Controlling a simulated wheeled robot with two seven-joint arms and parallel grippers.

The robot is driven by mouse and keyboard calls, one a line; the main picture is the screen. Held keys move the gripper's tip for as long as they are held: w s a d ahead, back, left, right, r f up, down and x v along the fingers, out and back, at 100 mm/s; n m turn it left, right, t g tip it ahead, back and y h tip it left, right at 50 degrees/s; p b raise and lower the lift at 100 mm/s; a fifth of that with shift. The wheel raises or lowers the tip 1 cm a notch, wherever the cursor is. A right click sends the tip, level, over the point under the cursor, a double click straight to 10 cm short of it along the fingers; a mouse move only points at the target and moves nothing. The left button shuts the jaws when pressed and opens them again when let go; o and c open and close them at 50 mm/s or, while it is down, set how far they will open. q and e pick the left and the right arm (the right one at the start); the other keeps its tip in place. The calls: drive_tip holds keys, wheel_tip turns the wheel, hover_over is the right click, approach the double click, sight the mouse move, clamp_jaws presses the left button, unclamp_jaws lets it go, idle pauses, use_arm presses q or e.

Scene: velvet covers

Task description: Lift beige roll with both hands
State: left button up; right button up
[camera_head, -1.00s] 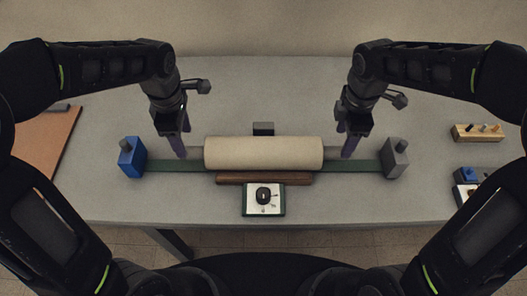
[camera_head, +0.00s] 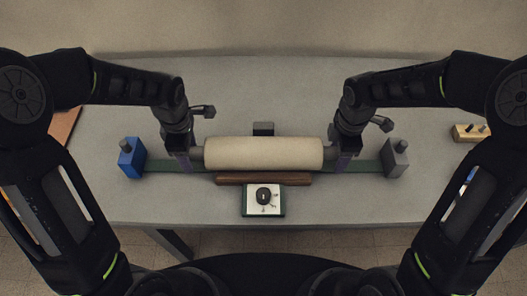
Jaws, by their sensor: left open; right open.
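The beige roll (camera_head: 263,153) lies level across the middle of the table, with a grey shaft end showing at each side. My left gripper (camera_head: 182,160) is open at the roll's left shaft end, its fingers pointing down around or beside it; I cannot tell which. My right gripper (camera_head: 345,160) is open at the right shaft end in the same way. The fingertips partly hide both shaft ends. The roll rests low, above a green strip (camera_head: 160,166).
A blue block (camera_head: 131,158) and a grey block (camera_head: 396,158) stand at the strip's two ends. A brown bar (camera_head: 263,178) and a white dial box (camera_head: 263,200) lie in front of the roll. A dark block (camera_head: 263,128) is behind it. A wooden peg block (camera_head: 470,133) is far right.

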use_arm(q)
clamp_jaws()
use_arm(e)
clamp_jaws()
drive_tip(key=shift+r, duration=0.1)
idle(1.0)
